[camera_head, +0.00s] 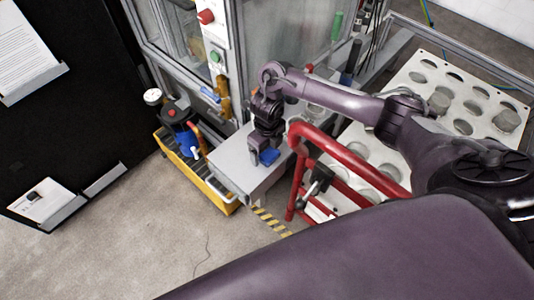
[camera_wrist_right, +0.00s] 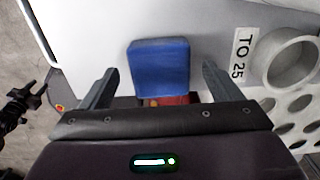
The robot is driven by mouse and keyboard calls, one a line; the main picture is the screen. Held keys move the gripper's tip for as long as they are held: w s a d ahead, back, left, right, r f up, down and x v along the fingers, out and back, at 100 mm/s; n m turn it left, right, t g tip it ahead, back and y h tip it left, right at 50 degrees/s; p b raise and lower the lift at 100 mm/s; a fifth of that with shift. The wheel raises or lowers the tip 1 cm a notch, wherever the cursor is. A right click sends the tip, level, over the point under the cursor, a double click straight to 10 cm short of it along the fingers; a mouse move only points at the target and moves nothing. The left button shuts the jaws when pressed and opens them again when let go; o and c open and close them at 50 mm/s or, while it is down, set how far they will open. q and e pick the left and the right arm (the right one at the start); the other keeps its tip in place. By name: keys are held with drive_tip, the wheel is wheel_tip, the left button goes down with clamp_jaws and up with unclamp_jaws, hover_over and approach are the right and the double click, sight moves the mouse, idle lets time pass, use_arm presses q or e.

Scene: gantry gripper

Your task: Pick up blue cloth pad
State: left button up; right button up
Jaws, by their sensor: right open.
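The blue cloth pad (camera_head: 268,157) lies on the grey-white table surface (camera_head: 237,172) near its front edge. In the right wrist view the pad (camera_wrist_right: 159,68) shows as a rounded blue block between and just beyond my fingers. My right gripper (camera_head: 262,155) points down over the pad; in its own view the right gripper (camera_wrist_right: 160,80) is open, with one finger on each side of the pad and a gap on both sides. A dark red thing (camera_wrist_right: 178,99) shows at the pad's near edge, partly hidden by the gripper body. My left gripper does not show.
A red tube frame (camera_head: 340,150) stands right of the table beside a white panel with round holes (camera_head: 440,72). A yellow bin (camera_head: 190,172) with tools is at the left. In the wrist view, a grey cup (camera_wrist_right: 292,62) and a "TO 25" label (camera_wrist_right: 242,55) lie right of the pad.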

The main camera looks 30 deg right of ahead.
drive_tip(key=c, duration=1.1)
drive_tip(key=shift+r, duration=0.15)
